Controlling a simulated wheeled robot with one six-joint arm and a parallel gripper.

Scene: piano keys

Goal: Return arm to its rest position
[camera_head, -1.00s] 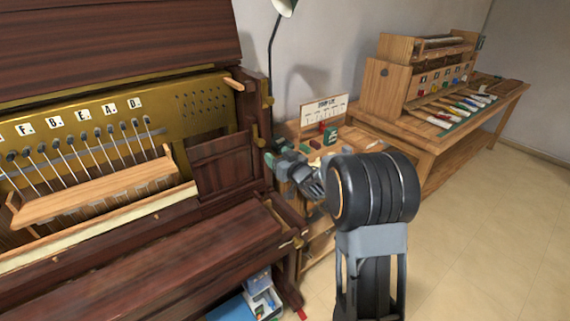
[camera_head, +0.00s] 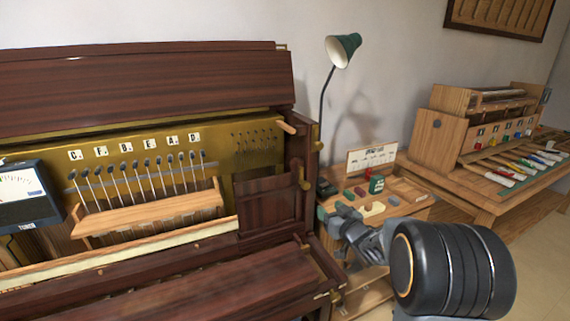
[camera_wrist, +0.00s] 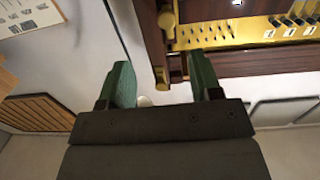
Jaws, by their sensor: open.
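My gripper (camera_wrist: 162,82) is open in the wrist view, its two green fingers apart, with no object clearly held between them. A small pale round shape shows behind the left finger; I cannot tell what it is. In the head view my arm reaches in from the lower right, bent at a large black joint. The grey wrist end is in front of the small workbench (camera_head: 408,208), right of the piano (camera_head: 150,85). The fingertips are hard to make out there.
The open piano shows lettered hammers and a wooden rail (camera_head: 150,214). A meter (camera_head: 22,193) stands at far left. A green lamp (camera_head: 342,48) rises behind the workbench, which holds a small sign (camera_head: 371,158) and small parts. A wooden key rack (camera_head: 470,130) sits on the right bench.

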